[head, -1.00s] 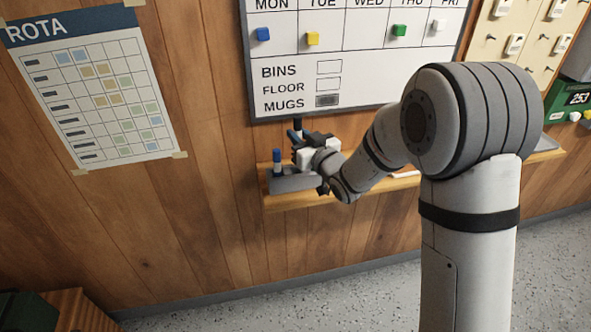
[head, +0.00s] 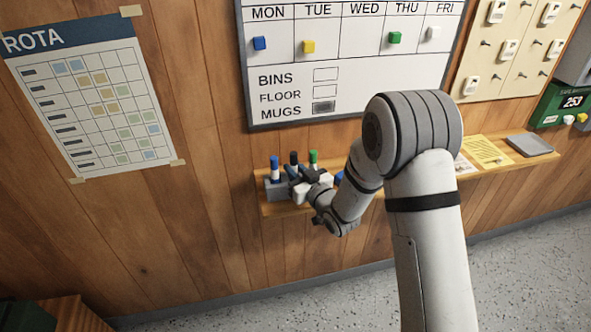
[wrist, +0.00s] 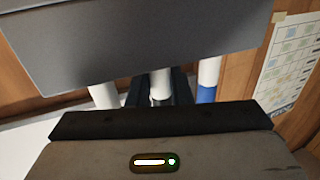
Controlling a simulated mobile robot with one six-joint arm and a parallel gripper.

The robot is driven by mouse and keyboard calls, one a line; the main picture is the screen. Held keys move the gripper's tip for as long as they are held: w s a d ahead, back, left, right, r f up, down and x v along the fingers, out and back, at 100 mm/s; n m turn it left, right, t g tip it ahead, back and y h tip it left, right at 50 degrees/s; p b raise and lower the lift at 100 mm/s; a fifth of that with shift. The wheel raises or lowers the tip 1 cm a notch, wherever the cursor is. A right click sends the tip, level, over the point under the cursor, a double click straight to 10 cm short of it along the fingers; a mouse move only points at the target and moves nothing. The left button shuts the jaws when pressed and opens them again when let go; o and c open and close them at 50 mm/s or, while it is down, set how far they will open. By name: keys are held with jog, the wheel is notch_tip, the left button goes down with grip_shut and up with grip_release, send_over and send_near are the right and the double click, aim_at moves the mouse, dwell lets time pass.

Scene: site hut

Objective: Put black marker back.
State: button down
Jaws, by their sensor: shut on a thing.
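The black marker (head: 294,157) stands upright at the grey holder (head: 274,190) on the wall shelf, between the blue marker (head: 274,163) and the green marker (head: 313,157). Its black cap is about level with theirs in the head view. My gripper (head: 294,173) is shut on it. In the wrist view my gripper (wrist: 162,92) has the white marker body (wrist: 160,84) between its fingers, and the body runs to the grey holder (wrist: 130,45). The blue marker (wrist: 208,80) stands beside it. How deep the black marker sits is hidden.
The wooden shelf (head: 270,210) runs along the wall under the whiteboard (head: 400,75). A blue thing (head: 340,177) is partly hidden by my arm. Farther right lie a yellow sheet (head: 486,152) and a grey flat item (head: 529,145).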

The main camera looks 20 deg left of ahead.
jog(key=shift+f, duration=0.15)
jog(key=c, duration=1.3)
grip_release()
jog(key=shift+s+d, duration=0.1)
jog(key=shift+d, duration=0.05)
jog(key=b+v, duration=0.3)
jog(key=v, duration=0.9)
jog(key=w+d+r+m+g+h, duration=0.1)
jog(key=d+r+m+h, duration=0.1)
jog(key=d+h, duration=0.45)
jog(key=d+r+m+h, duration=0.2)
jog(key=d+m+h, duration=0.15)
jog(key=d, duration=0.65)
jog(key=s+d+r+m+g+h, duration=0.1)
jog(key=s+d+g, duration=0.1)
jog(key=s, duration=0.5)
jog(key=s+d+r+m+g+h, duration=0.1)
jog(key=s+d+r+m+g, duration=0.1)
jog(key=s, duration=0.5)
jog(key=s+d+r+m+g+h, duration=0.1)
jog(key=s+d+g, duration=0.3)
jog(key=s+d, duration=0.2)
jog(key=shift+s+r+h, duration=0.2)
jog(key=shift+s+h, duration=0.1)
jog(key=shift+s, duration=0.35)
